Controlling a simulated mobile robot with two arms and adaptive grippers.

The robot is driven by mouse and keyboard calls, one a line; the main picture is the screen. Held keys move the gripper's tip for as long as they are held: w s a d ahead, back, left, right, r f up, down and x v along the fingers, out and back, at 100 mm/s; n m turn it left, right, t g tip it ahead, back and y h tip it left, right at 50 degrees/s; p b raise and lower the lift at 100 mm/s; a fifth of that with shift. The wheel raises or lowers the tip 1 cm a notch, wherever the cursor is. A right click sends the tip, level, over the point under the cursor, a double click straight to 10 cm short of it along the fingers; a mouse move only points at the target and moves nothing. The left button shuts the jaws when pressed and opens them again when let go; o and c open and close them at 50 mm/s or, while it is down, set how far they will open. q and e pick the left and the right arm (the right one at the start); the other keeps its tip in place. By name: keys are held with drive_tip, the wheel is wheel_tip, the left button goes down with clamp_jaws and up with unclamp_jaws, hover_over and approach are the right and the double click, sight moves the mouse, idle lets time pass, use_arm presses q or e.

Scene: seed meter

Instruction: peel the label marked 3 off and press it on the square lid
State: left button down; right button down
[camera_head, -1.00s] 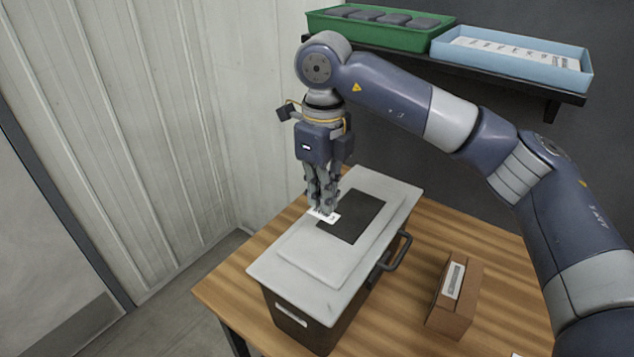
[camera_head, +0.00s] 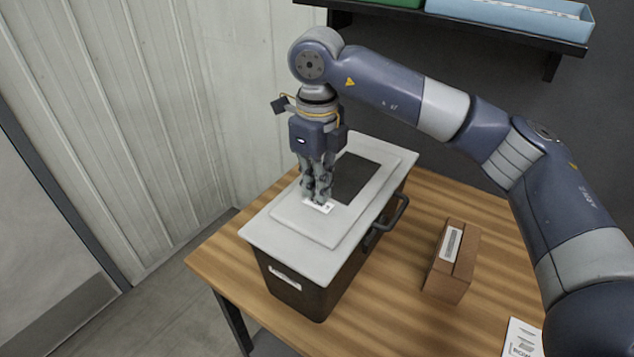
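A dark box (camera_head: 300,292) with a pale grey four-sided lid (camera_head: 272,236) stands on the wooden table. The lid has a raised middle panel with a dark patch (camera_head: 362,178). My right gripper (camera_head: 318,196) points down over this panel, left of the dark patch, with its fingers close together. A small white label (camera_head: 320,206) is at its fingertips, lying flat at or just above the panel; I cannot tell whether it touches. Its mark is too small to read. My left gripper is not in view.
A printed white sheet (camera_head: 522,338) lies at the lower right. A blue tray (camera_head: 500,14) sits on the shelf above.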

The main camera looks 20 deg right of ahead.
drive_tip(key=shift+s, duration=0.1)
drive_tip(key=shift+f, duration=0.2)
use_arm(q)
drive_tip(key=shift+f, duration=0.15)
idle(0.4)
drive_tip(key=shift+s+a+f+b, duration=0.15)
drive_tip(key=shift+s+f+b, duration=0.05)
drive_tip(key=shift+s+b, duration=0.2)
use_arm(e)
drive_tip(key=shift+f, duration=0.2)
drive_tip(key=c, duration=1.7)
unclamp_jaws()
